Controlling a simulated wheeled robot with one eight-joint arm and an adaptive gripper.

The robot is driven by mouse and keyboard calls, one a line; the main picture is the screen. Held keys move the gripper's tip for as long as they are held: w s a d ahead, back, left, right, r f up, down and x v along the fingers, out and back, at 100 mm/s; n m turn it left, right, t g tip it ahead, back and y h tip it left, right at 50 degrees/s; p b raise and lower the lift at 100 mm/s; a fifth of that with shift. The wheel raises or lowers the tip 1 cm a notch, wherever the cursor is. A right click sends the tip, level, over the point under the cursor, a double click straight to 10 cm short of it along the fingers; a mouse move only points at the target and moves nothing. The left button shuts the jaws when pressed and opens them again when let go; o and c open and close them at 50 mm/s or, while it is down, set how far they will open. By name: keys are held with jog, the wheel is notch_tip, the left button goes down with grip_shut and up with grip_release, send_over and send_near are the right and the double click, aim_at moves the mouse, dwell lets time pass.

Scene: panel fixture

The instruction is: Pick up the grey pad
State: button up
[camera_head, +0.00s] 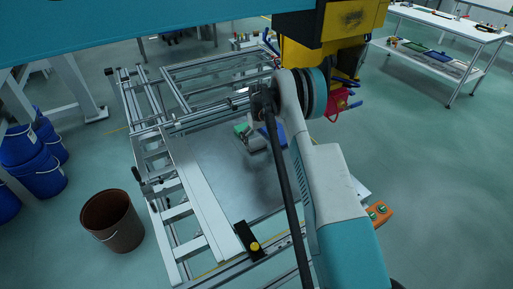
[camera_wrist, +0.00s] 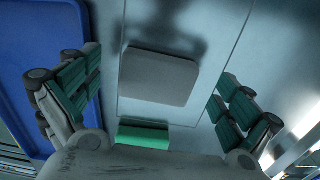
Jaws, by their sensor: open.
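The grey pad (camera_wrist: 158,78) is a flat block with rounded corners, lying on the panel surface in the wrist view. My gripper (camera_wrist: 150,80) is open, with one green-padded finger on each side of the picture and the pad between them in view. The fingers appear apart from the pad; I cannot tell the exact height. In the camera_head view a small grey shape, likely the pad (camera_head: 255,145), shows left of my arm. My arm hides most of my gripper there.
A green block (camera_wrist: 143,133) lies just below the pad in the wrist view. A blue tray (camera_wrist: 45,30) is at the left. The metal frame (camera_head: 165,160) surrounds the panel (camera_head: 215,160), which has bare room. A black clamp with a yellow knob (camera_head: 249,241) sits at its near edge.

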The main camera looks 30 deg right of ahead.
aim_at(258, 144)
jog(key=shift+f, duration=0.7)
jog(key=shift+c, duration=0.3)
jog(key=c, duration=0.9)
notch_tip(258, 144, up, 10)
jog(key=p, duration=0.3)
